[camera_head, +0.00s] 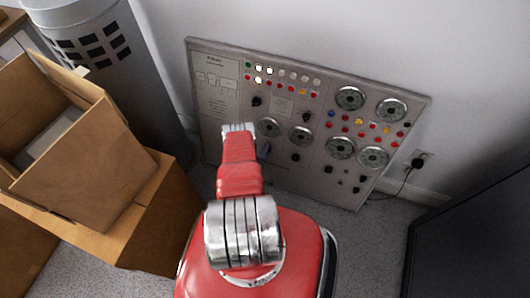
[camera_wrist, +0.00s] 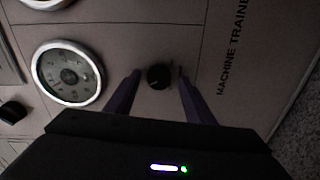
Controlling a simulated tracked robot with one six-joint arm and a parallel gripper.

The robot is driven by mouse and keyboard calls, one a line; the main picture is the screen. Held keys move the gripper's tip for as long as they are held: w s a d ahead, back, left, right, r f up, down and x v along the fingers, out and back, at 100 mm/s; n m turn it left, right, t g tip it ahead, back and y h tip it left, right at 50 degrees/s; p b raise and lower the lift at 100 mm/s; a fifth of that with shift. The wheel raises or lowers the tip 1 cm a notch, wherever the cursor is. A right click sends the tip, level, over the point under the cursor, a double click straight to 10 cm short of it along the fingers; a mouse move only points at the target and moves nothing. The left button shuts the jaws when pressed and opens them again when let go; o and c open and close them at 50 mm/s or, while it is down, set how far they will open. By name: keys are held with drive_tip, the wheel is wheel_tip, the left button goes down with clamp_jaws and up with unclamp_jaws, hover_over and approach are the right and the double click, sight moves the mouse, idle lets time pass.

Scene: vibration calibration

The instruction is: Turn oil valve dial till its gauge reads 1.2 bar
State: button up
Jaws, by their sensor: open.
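The panel (camera_head: 230,85) stands against the wall and carries dials, lamps and round gauges. In the wrist view, a small black dial (camera_wrist: 159,76) on the panel sits between the two fingertips of my gripper (camera_wrist: 159,73). The fingers are apart, one on each side of the dial, with a gap showing at each side. I cannot tell how deep they reach around it. A round gauge (camera_wrist: 68,76) with a pale rim is to the left of the dial; its reading is too small and dark to tell. In the head view, my arm hides most of the gripper and this dial.
Open cardboard boxes (camera_head: 100,170) stand at the left, near my arm. A grey cylinder (camera_head: 100,60) stands behind them. A dark cabinet (camera_head: 470,240) is at the right. A plug with a cable (camera_head: 415,163) is at the wall socket. Some floor (camera_head: 370,240) is clear in front of the panel.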

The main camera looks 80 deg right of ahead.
drive_tip(key=v, duration=1.3)
drive_tip(key=shift+a, duration=0.35)
idle(0.5)
